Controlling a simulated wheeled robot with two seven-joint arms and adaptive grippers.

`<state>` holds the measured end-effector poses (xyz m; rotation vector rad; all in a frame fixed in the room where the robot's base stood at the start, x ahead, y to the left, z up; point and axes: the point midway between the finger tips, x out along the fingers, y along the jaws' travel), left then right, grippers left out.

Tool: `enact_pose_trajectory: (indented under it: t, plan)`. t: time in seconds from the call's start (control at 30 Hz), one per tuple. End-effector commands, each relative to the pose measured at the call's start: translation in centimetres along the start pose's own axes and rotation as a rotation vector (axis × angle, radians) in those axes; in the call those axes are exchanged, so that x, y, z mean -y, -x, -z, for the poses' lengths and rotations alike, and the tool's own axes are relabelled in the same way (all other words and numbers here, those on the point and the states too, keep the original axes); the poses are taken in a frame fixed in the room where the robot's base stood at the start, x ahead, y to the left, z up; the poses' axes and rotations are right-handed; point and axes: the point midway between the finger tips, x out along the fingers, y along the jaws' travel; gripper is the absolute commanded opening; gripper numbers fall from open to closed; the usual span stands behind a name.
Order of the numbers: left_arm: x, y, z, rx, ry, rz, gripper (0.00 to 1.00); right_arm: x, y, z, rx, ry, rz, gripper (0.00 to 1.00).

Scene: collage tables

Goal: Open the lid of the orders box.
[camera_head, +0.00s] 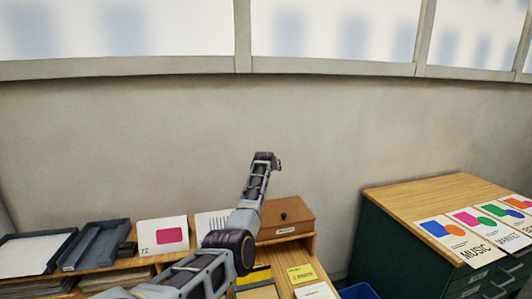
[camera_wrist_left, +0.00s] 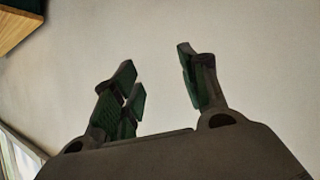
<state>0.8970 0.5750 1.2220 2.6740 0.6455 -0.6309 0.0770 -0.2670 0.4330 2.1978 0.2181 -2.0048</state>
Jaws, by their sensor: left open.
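The orders box (camera_head: 287,218) is a brown box with a dark knob and a small white label on its front. It stands on the wooden desk at the middle, partly hidden behind my left arm, and its lid looks shut. My left gripper (camera_head: 265,161) is raised above and a little left of the box, in front of the wall and apart from it. In the left wrist view the fingers of my left gripper (camera_wrist_left: 160,82) are spread with nothing between them. My right gripper is not in view.
A green cabinet (camera_head: 385,243) with a wooden top carrying posters (camera_head: 444,240) stands right. A blue bin (camera_head: 359,291) is between them.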

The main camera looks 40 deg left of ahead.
Motion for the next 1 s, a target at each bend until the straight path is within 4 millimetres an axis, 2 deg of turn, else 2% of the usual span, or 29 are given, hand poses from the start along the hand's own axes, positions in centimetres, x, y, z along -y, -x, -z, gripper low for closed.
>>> enact_pose_trajectory:
  t: [1.0]
  plan:
    - [0.2, 3.8, 2.1, -0.001, 0.000, -0.001, 0.43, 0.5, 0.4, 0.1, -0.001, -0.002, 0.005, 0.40]
